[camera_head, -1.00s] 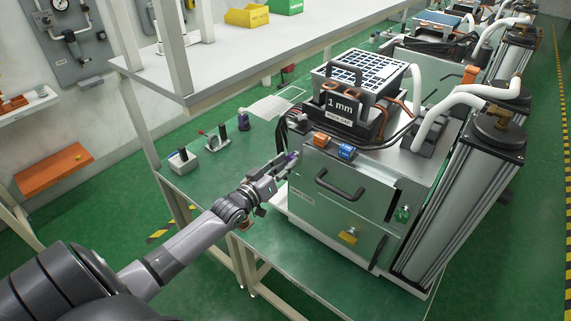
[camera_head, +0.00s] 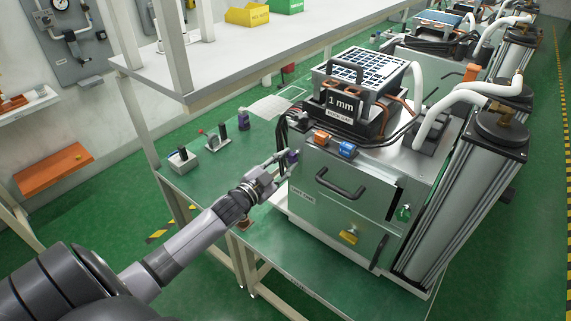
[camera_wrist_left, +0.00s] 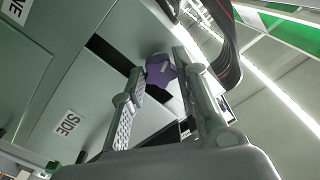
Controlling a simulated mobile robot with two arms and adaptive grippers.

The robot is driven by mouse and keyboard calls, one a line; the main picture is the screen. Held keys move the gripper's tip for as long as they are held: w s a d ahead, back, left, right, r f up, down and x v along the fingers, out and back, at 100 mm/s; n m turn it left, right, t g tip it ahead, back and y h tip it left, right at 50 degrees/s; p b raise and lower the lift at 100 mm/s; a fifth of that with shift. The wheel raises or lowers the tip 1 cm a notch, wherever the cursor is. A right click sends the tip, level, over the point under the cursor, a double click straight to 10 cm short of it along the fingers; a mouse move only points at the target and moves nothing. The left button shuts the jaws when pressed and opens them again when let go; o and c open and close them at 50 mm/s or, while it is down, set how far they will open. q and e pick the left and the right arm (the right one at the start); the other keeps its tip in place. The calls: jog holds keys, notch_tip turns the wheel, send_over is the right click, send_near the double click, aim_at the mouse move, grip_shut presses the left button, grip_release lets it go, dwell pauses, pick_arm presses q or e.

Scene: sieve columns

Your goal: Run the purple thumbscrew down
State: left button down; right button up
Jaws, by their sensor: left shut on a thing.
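The purple thumbscrew (camera_head: 293,157) is on the left side of the sieve machine (camera_head: 352,190), near its upper left corner. My left gripper (camera_head: 286,161) reaches it from the lower left and is shut on it. In the left wrist view the lobed purple head of the thumbscrew (camera_wrist_left: 161,70) sits between the two fingertips (camera_wrist_left: 159,66), up against the grey machine side. The thread behind the head is hidden. My right gripper is not in view.
A white shelf (camera_head: 230,70) stands behind the green bench (camera_head: 228,172). Small fixtures (camera_head: 213,138) stand on the bench to the left of the machine. Dark cables (camera_wrist_left: 222,35) run close to the fingers in the left wrist view. A drawer handle (camera_head: 340,186) sticks out of the machine front.

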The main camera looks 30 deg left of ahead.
pick_arm(q)
jog(key=m, duration=0.2)
jog(key=m+b, duration=0.1)
jog(key=m, duration=0.2)
jog(key=shift+f+m, duration=0.25)
jog(key=shift+m, duration=0.05)
jog(key=m+b, duration=0.2)
jog(key=m, duration=0.3)
jog(key=m+b, duration=0.1)
jog(key=m, duration=0.3)
jog(key=shift+r+m, duration=0.1)
jog(key=shift+m, duration=0.3)
jog(key=m, duration=0.4)
jog(key=shift+r+m+b, duration=0.15)
jog(key=shift+m+b, duration=0.25)
jog(key=c, duration=1.2)
grip_release()
jog(key=shift+r, duration=0.1)
jog(key=shift+c, duration=0.2)
jog(key=shift+s, duration=0.15)
